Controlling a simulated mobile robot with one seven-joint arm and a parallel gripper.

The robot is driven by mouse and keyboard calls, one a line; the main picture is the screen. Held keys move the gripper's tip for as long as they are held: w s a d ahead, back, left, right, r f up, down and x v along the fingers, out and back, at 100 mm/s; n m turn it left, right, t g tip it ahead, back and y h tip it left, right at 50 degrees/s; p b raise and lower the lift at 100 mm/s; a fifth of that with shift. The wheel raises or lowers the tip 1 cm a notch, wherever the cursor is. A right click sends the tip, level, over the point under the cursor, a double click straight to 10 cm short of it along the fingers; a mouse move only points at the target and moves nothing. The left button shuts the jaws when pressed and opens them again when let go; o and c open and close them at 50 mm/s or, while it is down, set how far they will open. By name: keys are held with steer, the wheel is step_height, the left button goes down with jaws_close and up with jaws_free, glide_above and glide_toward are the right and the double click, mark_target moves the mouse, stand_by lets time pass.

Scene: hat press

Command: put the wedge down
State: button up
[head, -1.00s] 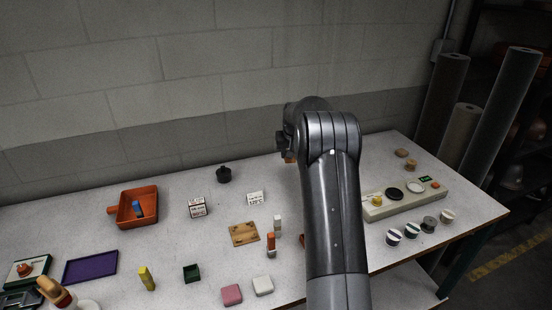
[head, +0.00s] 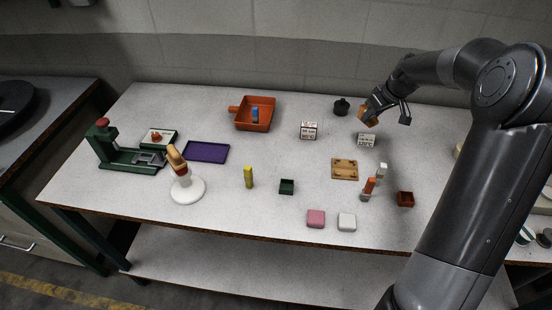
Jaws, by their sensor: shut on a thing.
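The wedge, an orange-brown piece that looks like wood (head: 367,116), is at my gripper (head: 374,113) at the back right of the table. My gripper is shut on it. The piece's exact shape is partly hidden by the dark fingers. I cannot tell whether it touches the table or hangs just above it.
A white printed block (head: 366,140) stands just below the gripper, a dark pot (head: 341,107) to its left. Another printed block (head: 309,130), an orange tray (head: 270,115) and a wooden board (head: 344,169) are nearby. A purple tray (head: 206,152) lies left. The table (head: 240,210) has bare patches between them.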

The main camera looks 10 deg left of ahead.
steer(key=s+a+n+g+y, duration=0.1)
steer(key=s+a+n+g, duration=0.1)
steer(key=s+a+n, duration=0.5)
steer(key=s+a+n+g+y, duration=0.1)
steer(key=s+a+n+g, duration=0.3)
steer(key=a, duration=0.6)
steer(key=a+f, duration=0.1)
steer(key=a, duration=0.2)
steer(key=a+f+t, duration=0.1)
steer(key=a+f, duration=0.1)
steer(key=a, duration=0.2)
steer(key=a+f+t, duration=0.1)
steer(key=a+f, duration=0.1)
steer(key=a, duration=0.1)
steer(key=shift+w+a+f+m, duration=0.2)
steer(key=shift+a+m, duration=0.05)
steer(key=shift+m, duration=0.05)
steer(key=shift+w+a+f, duration=0.1)
steer(key=shift+a+f, duration=0.25)
steer(key=shift+f, duration=1.9)
steer(key=shift+f, duration=0.15)
steer(key=o, duration=1)
